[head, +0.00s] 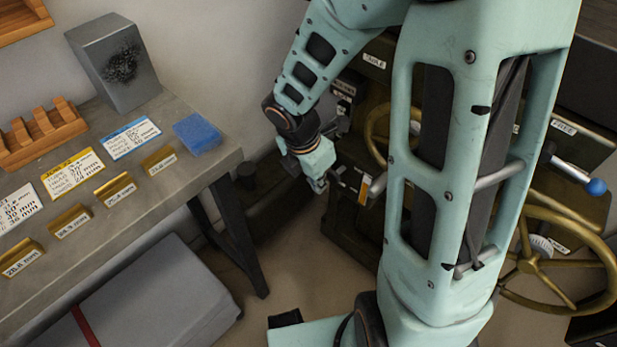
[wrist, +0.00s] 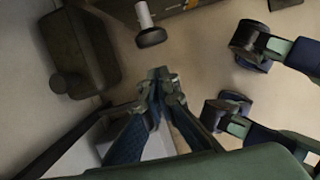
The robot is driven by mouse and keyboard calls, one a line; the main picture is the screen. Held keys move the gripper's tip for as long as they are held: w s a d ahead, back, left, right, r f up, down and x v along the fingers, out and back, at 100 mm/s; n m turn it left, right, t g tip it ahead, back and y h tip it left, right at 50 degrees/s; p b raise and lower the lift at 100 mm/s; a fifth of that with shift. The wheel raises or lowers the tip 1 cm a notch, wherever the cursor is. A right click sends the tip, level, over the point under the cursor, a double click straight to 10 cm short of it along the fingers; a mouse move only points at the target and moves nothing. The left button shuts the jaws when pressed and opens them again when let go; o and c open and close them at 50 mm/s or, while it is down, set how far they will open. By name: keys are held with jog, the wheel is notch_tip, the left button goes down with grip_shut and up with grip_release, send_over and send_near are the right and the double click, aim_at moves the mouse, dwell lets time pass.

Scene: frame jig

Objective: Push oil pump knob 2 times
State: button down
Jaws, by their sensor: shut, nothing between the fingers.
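My gripper (head: 318,186) is shut and empty, low in front of the olive machine (head: 345,215) in the head view. In the wrist view the closed fingertips (wrist: 163,76) point toward a dark round knob (wrist: 151,37) on a pale shaft (wrist: 144,14). The knob lies just beyond the tips, and a gap shows between them in the picture. It may be the oil pump knob, but no label on it can be read. In the head view a pale rod (head: 378,186) sticks out beside a yellow label (head: 363,189), partly hidden by my arm.
A workbench (head: 225,160) with gauge blocks and a blue pad (head: 197,132) stands at the left. A dark box-like base (wrist: 80,50) sits on the floor, left in the wrist view. Brass handwheels (head: 535,262) and a blue-tipped lever (head: 590,184) are at the right.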

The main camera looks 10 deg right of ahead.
aim_at(333, 171)
jog(key=shift+w+d+r, duration=0.1)
jog(key=shift+w+d, duration=0.2)
jog(key=shift+d, duration=0.2)
jog(key=shift+w+d+r, duration=0.1)
jog(key=shift+w+d, duration=0.2)
jog(key=shift+d, duration=0.2)
jog(key=shift+w+d, duration=0.1)
jog(key=shift+w+d+r+p, duration=0.1)
jog(key=shift+w+d+p, duration=0.35)
jog(key=shift+d+p, duration=0.25)
jog(key=shift+w+d, duration=0.3)
jog(key=shift+d, duration=0.05)
